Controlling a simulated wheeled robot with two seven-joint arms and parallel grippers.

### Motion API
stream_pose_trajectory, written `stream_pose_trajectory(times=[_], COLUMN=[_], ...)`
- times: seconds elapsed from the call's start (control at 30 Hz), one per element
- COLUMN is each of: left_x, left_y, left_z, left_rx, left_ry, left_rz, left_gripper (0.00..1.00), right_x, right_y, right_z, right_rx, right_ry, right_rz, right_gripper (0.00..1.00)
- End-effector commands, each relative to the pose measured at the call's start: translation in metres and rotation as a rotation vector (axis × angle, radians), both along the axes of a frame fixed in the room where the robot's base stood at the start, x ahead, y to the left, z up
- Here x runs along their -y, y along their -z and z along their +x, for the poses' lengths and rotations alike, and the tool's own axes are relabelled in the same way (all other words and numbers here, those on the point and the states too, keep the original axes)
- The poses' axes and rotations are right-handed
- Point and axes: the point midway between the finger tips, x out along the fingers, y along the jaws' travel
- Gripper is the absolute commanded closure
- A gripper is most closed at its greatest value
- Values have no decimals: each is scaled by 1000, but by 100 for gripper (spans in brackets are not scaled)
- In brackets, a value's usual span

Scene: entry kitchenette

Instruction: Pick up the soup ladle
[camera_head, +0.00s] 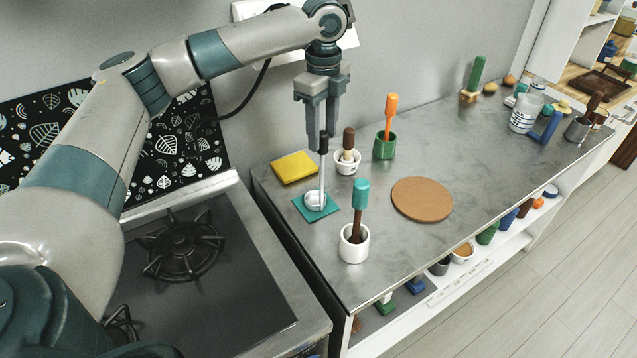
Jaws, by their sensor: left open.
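The soup ladle has a black handle (323,145), a thin metal shaft and a silvery bowl (314,198). It stands upright with its bowl on a small teal square mat (301,207) on the grey counter. My left gripper (320,135) points down, open, at the top of the ladle. Its fingertips overlap the black handle in the picture; I cannot tell whether they touch it. My right gripper is not in view.
Near the ladle are a white cup (354,248) with a teal-topped tool, a white mortar (346,167), a green cup (384,147), a yellow block (294,167) and a brown round board (421,199). A stove (240,290) lies left. The middle right counter is clear.

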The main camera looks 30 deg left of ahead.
Motion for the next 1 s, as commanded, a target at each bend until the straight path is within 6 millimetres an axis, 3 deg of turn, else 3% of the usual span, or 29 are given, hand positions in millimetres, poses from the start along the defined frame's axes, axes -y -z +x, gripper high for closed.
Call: stream_pose_trajectory(times=[0.23, 0.6, 1.0], left_x=[0, -1, -1], left_y=[9, 49, 52], left_z=[-2, -4, -4], left_rx=[-2, 0, 0], left_ry=[0, 0, 0], left_rz=[0, -1, 0], left_gripper=[58, 58, 58], right_x=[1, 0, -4], right_y=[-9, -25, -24], right_z=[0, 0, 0], right_rx=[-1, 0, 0], right_ry=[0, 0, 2], right_rz=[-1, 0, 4], right_gripper=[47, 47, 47])
